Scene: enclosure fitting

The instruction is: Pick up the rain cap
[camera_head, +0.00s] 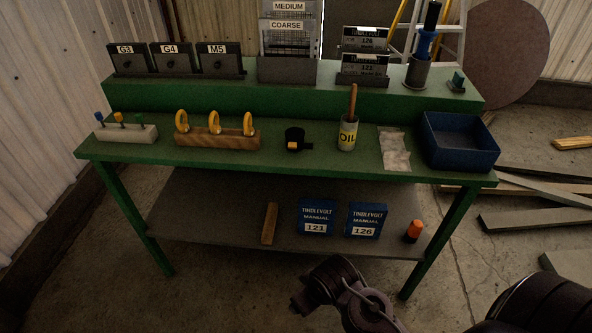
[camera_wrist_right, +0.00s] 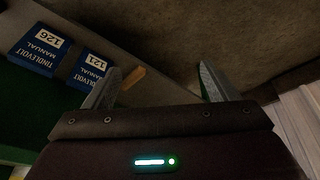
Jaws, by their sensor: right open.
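I cannot tell for sure which thing is the rain cap. A small black round object with a yellow tab (camera_head: 295,138) stands on the green bench, between the wooden block of yellow rings and the oil pot. A small dark piece with an orange top (camera_head: 413,231) stands at the right end of the lower shelf. My right gripper (camera_wrist_right: 158,82) is open and empty in the right wrist view, with the two blue manuals beyond its left finger. In the head view my right arm comes in at the bottom, in front of the bench. My left gripper is not in view.
The bench (camera_head: 330,163) also holds a wooden ring block (camera_head: 217,141), an oil pot (camera_head: 347,136), a rag (camera_head: 394,150) and a blue tray (camera_head: 460,164). Planks (camera_head: 535,219) lie at right.

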